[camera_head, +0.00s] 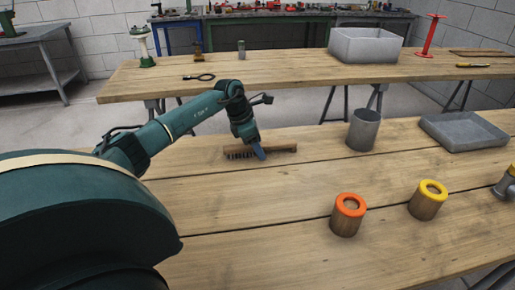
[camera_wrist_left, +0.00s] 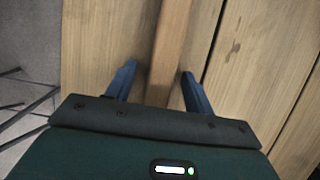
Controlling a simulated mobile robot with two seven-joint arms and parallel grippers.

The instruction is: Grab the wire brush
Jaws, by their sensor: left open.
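The wire brush (camera_head: 280,149) lies on the near wooden table, with a wooden back and dark bristles at its left part. My left gripper (camera_head: 258,153) is over the brush, fingers pointing down, one blue finger showing in front of it. In the left wrist view the brush's wooden back (camera_wrist_left: 170,55) runs between the two blue fingers of my left gripper (camera_wrist_left: 157,85). The fingers stand apart, one on each side, with gaps to the wood. The bristles are hidden in that view. My right gripper is not in view.
A grey metal cup (camera_head: 363,131) and a shallow grey tray (camera_head: 465,131) stand right of the brush. Orange-topped (camera_head: 347,215) and yellow-topped (camera_head: 428,200) cylinders stand nearer. The far table (camera_head: 290,72) holds a grey bin (camera_head: 365,46).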

